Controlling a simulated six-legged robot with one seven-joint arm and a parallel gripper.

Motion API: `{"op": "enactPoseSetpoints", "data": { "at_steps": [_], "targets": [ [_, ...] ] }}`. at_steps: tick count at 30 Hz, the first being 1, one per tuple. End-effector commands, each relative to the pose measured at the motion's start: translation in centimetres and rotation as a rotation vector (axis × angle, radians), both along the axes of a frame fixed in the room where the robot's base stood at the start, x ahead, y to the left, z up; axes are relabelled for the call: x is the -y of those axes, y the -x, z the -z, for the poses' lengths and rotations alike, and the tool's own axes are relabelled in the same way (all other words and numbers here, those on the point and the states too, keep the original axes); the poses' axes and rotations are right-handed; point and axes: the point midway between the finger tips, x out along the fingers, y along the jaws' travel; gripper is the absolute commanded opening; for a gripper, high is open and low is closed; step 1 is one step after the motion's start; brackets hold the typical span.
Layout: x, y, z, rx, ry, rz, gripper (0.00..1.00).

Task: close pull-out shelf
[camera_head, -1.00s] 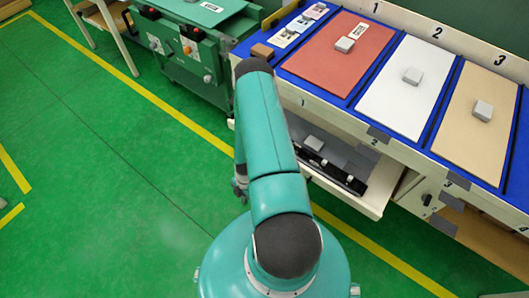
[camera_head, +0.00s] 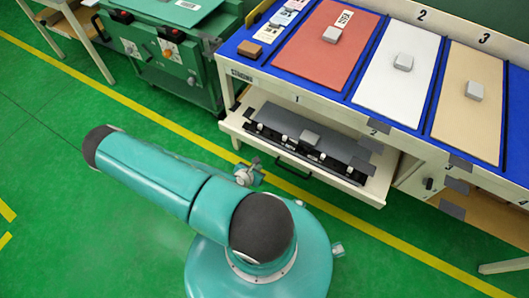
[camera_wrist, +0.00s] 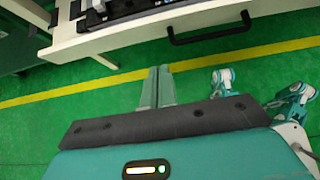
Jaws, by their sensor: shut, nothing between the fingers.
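The pull-out shelf (camera_head: 236,121) is a pale tray extended from under the workbench in the head view. It carries a dark grey panel with black fittings and a small grey block. A black bar handle (camera_head: 292,172) is on its front. In the wrist view, the shelf's pale front (camera_wrist: 130,36) crosses the top, with the handle (camera_wrist: 210,31) at upper right. My gripper (camera_wrist: 160,70) is shut and empty, its fingertips apart from the shelf front and left of the handle. In the head view my gripper is hidden behind my arm.
The workbench (camera_head: 262,62) has blue edging and red, white and tan mats with grey blocks. A green cart (camera_head: 165,75) stands to its left. A cabinet door (camera_head: 415,178) is right of the shelf. Green floor is clear in front and left.

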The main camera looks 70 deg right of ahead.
Motion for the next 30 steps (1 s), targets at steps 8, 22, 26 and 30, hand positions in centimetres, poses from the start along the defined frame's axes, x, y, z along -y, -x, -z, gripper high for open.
{"op": "enactPoseSetpoints", "data": {
  "at_steps": [8, 22, 26, 30],
  "targets": [
    [1.9, 1.0, 1.4, 0.001, 0.007, 0.008, 0.00],
    [8.0, 1.4, 6.7, 0.003, 0.006, 0.006, 0.00],
    [9.8, 1.4, 6.5, 0.004, 0.006, 0.005, 0.00],
    [11.0, 1.4, 6.5, 0.003, 0.005, 0.004, 0.00]
  ]
}}
